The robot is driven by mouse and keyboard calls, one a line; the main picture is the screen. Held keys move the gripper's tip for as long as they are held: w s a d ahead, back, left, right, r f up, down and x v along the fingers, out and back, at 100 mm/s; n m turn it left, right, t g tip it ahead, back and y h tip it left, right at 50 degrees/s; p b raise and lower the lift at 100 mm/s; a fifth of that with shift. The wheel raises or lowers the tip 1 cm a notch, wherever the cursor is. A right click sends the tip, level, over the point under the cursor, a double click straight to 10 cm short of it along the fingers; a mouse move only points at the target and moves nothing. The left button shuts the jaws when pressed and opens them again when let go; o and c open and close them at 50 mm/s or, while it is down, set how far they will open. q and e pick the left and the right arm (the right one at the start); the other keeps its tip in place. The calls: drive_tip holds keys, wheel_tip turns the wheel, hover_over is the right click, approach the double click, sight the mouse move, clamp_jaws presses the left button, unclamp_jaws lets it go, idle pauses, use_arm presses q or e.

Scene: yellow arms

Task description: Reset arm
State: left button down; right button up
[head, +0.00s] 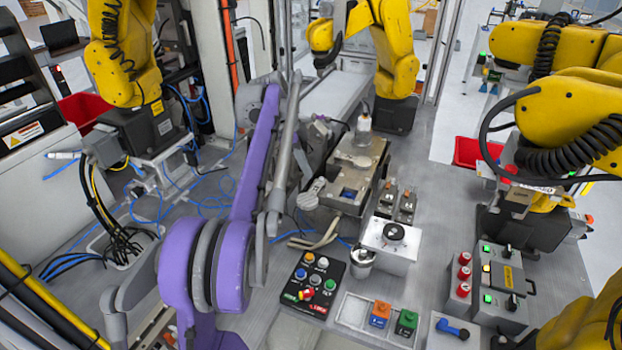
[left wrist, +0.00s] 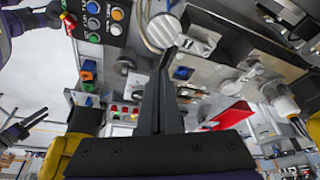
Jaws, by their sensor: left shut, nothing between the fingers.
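My left arm is purple and grey and rises from the lower left of the head view. Its gripper (head: 326,125) is near the arm's far end, at the left side of the workstation, and is small and partly hidden there. In the left wrist view, the dark fingers of the left gripper (left wrist: 165,62) are together and hold nothing. They overlap the workstation in the picture; I cannot tell the gap between them. A dark gripper (left wrist: 27,124) beside purple parts at the left edge of that view looks like my right one. Its finger gap is unclear.
A button panel (head: 315,281), a white box with a black knob (head: 391,240), and a metal cup (head: 361,260) stand on the bench. A white-topped bottle (head: 364,125) stands farther back. Yellow robot arms (head: 570,122) surround the workstation. A red bin (head: 474,152) is at right.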

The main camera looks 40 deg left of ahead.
use_arm(q)
drive_tip(key=shift+s+r, duration=0.1)
drive_tip(key=shift+r, duration=0.2)
idle(0.4)
drive_tip(key=s+d+f+n+y, duration=0.15)
drive_tip(key=s+d, duration=0.25)
drive_tip(key=d, duration=0.5)
drive_tip(key=s+d+f+n+y, duration=0.1)
drive_tip(key=s+d+f+n, duration=0.2)
drive_tip(key=d, duration=0.5)
drive_tip(key=s+d+f+n+t, duration=0.3)
drive_tip(key=s+d+f+n, duration=0.2)
drive_tip(key=s+d+f, duration=0.5)
drive_tip(key=s+f, duration=0.2)
drive_tip(key=s, duration=0.2)
drive_tip(key=shift+d+f, duration=0.2)
drive_tip(key=shift+d, duration=0.15)
